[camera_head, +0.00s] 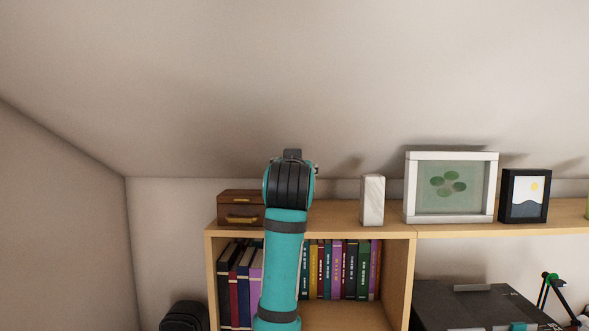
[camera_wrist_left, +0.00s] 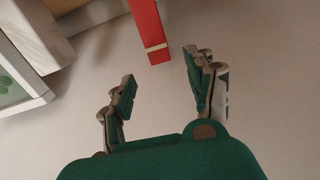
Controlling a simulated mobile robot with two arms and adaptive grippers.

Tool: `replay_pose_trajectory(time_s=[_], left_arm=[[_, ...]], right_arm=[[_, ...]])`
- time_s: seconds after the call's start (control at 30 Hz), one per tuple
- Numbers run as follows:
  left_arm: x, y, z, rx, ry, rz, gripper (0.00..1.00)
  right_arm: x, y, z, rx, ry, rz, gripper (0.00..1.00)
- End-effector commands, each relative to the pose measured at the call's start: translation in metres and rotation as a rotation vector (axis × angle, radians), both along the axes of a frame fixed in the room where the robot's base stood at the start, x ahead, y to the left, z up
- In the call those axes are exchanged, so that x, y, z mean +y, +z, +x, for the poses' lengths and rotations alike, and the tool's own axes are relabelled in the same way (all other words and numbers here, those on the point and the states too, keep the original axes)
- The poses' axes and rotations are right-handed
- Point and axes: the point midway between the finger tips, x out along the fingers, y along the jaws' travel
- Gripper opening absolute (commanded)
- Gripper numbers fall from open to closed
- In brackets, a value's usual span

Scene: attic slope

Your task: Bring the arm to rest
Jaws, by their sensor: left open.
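My arm, teal with dark bands, rises from the bottom in the head view and ends in front of the shelf top, between the brown box and the white marbled block. My left gripper (camera_wrist_left: 160,72) shows in the left wrist view with its two fingers spread apart and nothing held between them. A red bar-shaped thing with a pale band (camera_wrist_left: 148,25) lies beyond the fingertips, with a visible gap to both fingers. In the head view the fingers are hidden behind the wrist. My right gripper is in neither view.
On the wooden shelf (camera_head: 340,232) stand a brown box (camera_head: 240,208), a marbled block (camera_head: 372,200), a white leaf picture frame (camera_head: 450,215) and a black-framed picture (camera_head: 524,196). The sloped ceiling (camera_head: 300,90) comes down close behind. A black printer-like box (camera_head: 470,305) sits lower right.

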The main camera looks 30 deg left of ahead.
Motion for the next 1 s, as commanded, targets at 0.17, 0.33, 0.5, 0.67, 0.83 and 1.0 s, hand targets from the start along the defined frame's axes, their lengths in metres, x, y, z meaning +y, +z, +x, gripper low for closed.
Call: replay_pose_trajectory(time_s=[0.17, 0.33, 0.5, 0.67, 0.83, 1.0], left_arm=[[-0.002, 0.0, -0.003, 0.0, 0.0, 0.001, 0.56], [-0.002, 0.0, -0.003, -0.001, 0.0, 0.001, 0.56], [-0.002, -0.001, -0.002, 0.001, -0.001, 0.0, 0.56], [-0.01, -0.042, 0.006, 0.063, -0.022, 0.006, 0.56], [-0.033, -0.156, 0.011, 0.232, -0.088, 0.016, 0.56], [-0.062, -0.28, -0.013, 0.426, -0.174, 0.013, 0.56]], right_arm=[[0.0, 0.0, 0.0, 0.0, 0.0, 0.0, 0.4], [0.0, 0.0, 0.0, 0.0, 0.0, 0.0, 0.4], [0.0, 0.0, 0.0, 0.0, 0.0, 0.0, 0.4], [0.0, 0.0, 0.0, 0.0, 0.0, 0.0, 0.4], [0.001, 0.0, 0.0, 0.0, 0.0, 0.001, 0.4], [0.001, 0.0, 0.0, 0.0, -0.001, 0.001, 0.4]])
